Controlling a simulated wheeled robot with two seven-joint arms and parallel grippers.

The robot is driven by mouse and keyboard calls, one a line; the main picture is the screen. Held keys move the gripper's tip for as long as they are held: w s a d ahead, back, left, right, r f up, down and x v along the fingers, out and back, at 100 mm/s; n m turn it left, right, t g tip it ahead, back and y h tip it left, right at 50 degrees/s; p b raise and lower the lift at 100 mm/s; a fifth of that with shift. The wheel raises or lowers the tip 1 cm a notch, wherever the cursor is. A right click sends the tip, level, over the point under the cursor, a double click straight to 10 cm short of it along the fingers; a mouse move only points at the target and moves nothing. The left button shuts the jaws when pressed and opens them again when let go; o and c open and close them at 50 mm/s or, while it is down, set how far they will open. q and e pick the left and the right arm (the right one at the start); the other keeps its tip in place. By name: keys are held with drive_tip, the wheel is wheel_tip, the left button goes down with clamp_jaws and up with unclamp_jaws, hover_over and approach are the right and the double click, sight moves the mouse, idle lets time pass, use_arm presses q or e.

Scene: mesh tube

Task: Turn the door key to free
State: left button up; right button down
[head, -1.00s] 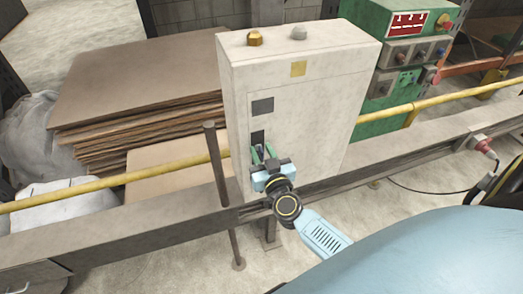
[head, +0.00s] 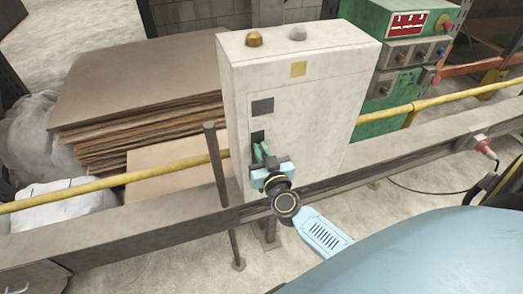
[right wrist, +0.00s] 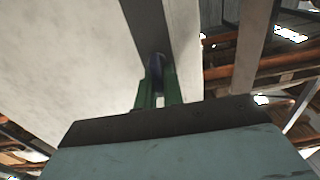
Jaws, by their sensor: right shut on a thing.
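A pale grey control box (head: 310,110) stands upright in the middle of the head view. A dark lock plate (head: 257,137) sits low on its front face, under a dark square panel. My right gripper (head: 261,152) is at this plate, its green fingers pointing at it. In the right wrist view the green fingers (right wrist: 157,92) are shut on a small dark bluish piece, the key (right wrist: 156,68), against a dark strip on the box. The key is mostly hidden by the fingers, and its turn angle cannot be told. My left gripper is not in view.
A dark post (head: 217,165) stands just left of my right gripper. A yellow rail (head: 120,179) and a grey beam (head: 130,228) run across by the box. A green machine (head: 400,50) is behind right, stacked boards (head: 140,90) behind left.

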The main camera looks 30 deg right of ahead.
drive_tip(key=m, duration=0.2)
drive_tip(key=m+p, duration=0.1)
drive_tip(key=m, duration=0.1)
drive_tip(key=shift+d, duration=0.25)
drive_tip(key=shift+s+d+f+m+b, duration=0.15)
drive_tip(key=shift+m+b, duration=0.25)
drive_tip(key=shift+m, duration=1.85)
drive_tip(key=shift+w+d+f+m+b, duration=0.1)
drive_tip(key=shift+f+m+b, duration=0.3)
drive_tip(key=shift+m, duration=1.9)
drive_tip(key=shift+s+d+f+m+b, duration=0.15)
drive_tip(key=shift+m+b, duration=0.3)
drive_tip(key=shift+m, duration=1.8)
drive_tip(key=c, duration=1.5)
unclamp_jaws()
